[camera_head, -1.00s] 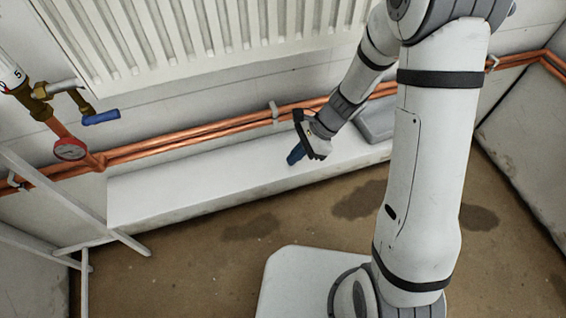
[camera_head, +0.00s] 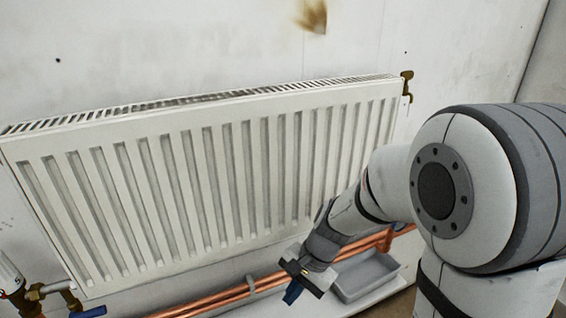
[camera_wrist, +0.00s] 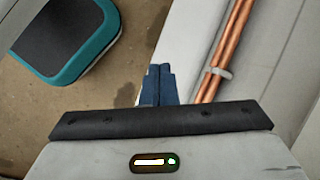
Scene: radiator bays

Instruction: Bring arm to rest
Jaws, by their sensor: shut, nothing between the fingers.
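My gripper (camera_head: 291,295) shows at the bottom middle of the head view, in front of the radiator's lower right part. Its blue fingers are together and empty, pointing down. In the wrist view my gripper (camera_wrist: 157,72) also shows its fingers closed side by side, with nothing between them. My arm reaches in from the right of the head view, bent at a large joint.
A white radiator (camera_head: 200,185) fills the wall. Copper pipes (camera_head: 215,301) run below it. A grey tray (camera_head: 364,277) sits on the ledge right of my gripper. A valve with a blue handle (camera_head: 88,312) is at lower left, and a brass fitting (camera_head: 407,84) at upper right.

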